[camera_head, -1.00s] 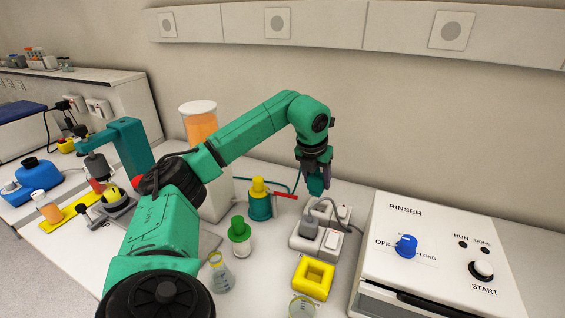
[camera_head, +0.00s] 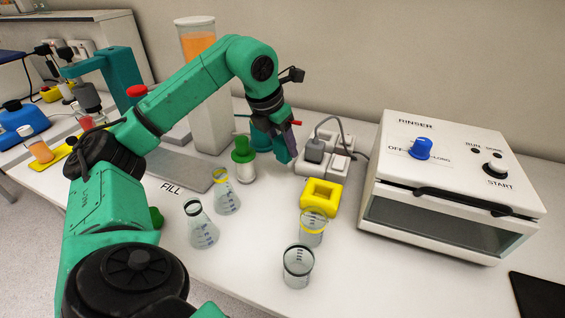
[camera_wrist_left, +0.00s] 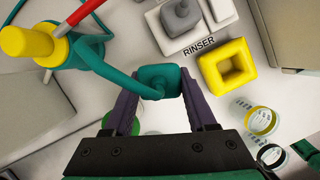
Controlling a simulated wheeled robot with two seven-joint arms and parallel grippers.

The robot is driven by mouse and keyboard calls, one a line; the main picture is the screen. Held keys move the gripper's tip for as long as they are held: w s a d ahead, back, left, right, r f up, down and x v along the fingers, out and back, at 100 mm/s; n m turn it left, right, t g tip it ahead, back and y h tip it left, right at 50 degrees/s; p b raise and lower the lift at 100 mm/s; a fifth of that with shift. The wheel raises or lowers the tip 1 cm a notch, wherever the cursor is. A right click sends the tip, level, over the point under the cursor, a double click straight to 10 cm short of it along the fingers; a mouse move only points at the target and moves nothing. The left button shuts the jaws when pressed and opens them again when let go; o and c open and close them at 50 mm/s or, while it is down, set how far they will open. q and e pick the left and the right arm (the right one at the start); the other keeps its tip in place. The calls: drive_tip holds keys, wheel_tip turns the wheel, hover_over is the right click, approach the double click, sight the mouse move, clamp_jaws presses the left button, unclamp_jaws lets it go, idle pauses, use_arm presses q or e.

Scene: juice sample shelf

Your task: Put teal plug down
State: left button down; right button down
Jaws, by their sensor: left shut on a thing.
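The teal plug (camera_wrist_left: 158,82) is held between the purple fingers of my left gripper (camera_wrist_left: 160,90), which is shut on it. A teal cable (camera_wrist_left: 110,78) runs from it to a teal device with a yellow top (camera_wrist_left: 58,48). In the head view my left gripper (camera_head: 284,148) points down, between the green-capped bottle and the white power strip (camera_head: 338,168). A grey plug (camera_head: 316,151) sits in the strip. The teal plug is largely hidden in the head view. I cannot tell whether it touches the table. My right gripper is not in view.
A yellow square ring (camera_head: 322,196) lies in front of the strip, with glass beakers (camera_head: 298,268) nearer. Flasks (camera_head: 202,228) and a green-capped bottle (camera_head: 243,168) stand to the left. The rinser (camera_head: 450,180) is at right. Bare table lies between the flasks and beakers.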

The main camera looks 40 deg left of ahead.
sight(283, 158)
use_arm(q)
wheel_tip(283, 158, down, 4)
drive_tip(key=shift+w+f, duration=0.1)
drive_tip(key=shift+f, duration=0.05)
drive_tip(key=shift+f+b, duration=0.1)
drive_tip(key=shift+b, duration=0.25)
drive_tip(key=shift+c, duration=1)
unclamp_jaws()
